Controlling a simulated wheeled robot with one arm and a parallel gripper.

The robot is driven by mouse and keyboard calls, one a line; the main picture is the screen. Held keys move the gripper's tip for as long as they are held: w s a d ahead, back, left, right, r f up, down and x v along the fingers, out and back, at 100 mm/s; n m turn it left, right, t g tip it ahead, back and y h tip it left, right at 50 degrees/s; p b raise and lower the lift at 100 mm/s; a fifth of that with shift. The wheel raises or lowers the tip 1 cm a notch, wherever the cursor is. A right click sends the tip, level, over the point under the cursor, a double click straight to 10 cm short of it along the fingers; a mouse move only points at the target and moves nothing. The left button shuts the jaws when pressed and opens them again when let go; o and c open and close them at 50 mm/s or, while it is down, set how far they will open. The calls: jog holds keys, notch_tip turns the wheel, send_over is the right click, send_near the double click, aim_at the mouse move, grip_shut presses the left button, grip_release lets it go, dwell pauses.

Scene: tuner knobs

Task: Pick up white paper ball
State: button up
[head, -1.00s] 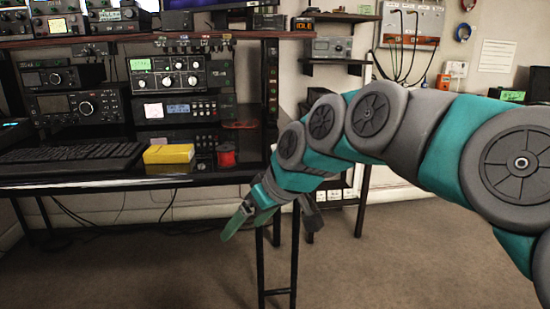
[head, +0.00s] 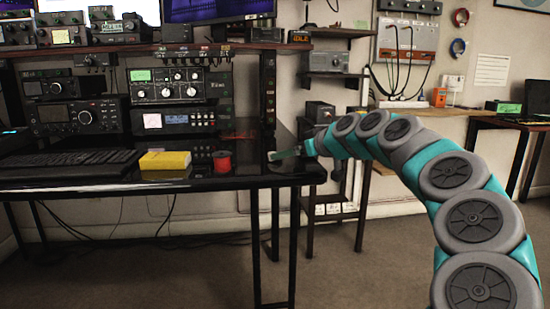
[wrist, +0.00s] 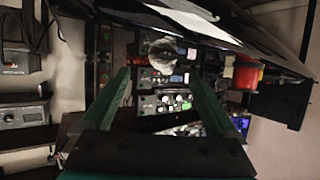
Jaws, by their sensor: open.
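A crumpled grey-white ball, which looks like the paper ball (wrist: 163,56), shows in the wrist view just beyond and between my fingertips. It is apart from both fingers. My gripper (wrist: 160,80) is open, with its two green fingers spread and nothing between them. In the head view my gripper (head: 287,154) is at the right end of the black desk, about level with its top.
The glossy black desk (head: 240,180) carries a red spool (head: 222,160), a yellow block (head: 165,160) and a keyboard (head: 70,163) left of my gripper. Radios (head: 180,85) stand behind. A shelf post (head: 268,90) rises near my gripper. Open floor lies in front.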

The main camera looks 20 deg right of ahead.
jog(key=x, duration=0.4)
jog(key=shift+a, duration=0.15)
jog(key=c, duration=1.4)
